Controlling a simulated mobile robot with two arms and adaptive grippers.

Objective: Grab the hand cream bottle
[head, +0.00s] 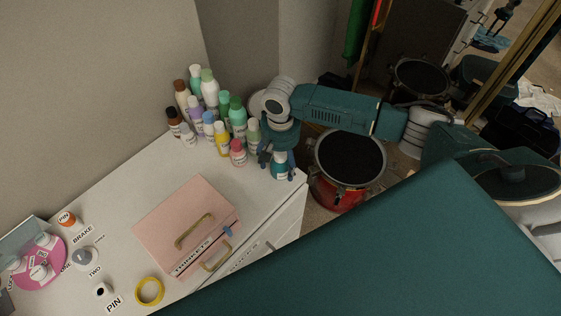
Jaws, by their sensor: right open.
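My right gripper (278,167) reaches down over the right end of the white cabinet top, with its fingers apart. A teal bottle with a pale label (280,171) stands upright between the fingers, near the cabinet's right edge. Its top is hidden by the gripper. I cannot read its label, so I cannot tell for sure that it is the hand cream. Whether the fingers touch it is not clear. My left gripper is not in view.
Several bottles, including a pink one (237,153) and a yellow one (221,140), crowd left of the gripper. A pink box (184,218) lies on the white cabinet top (118,228). A red drum (345,193) stands on the floor to the right.

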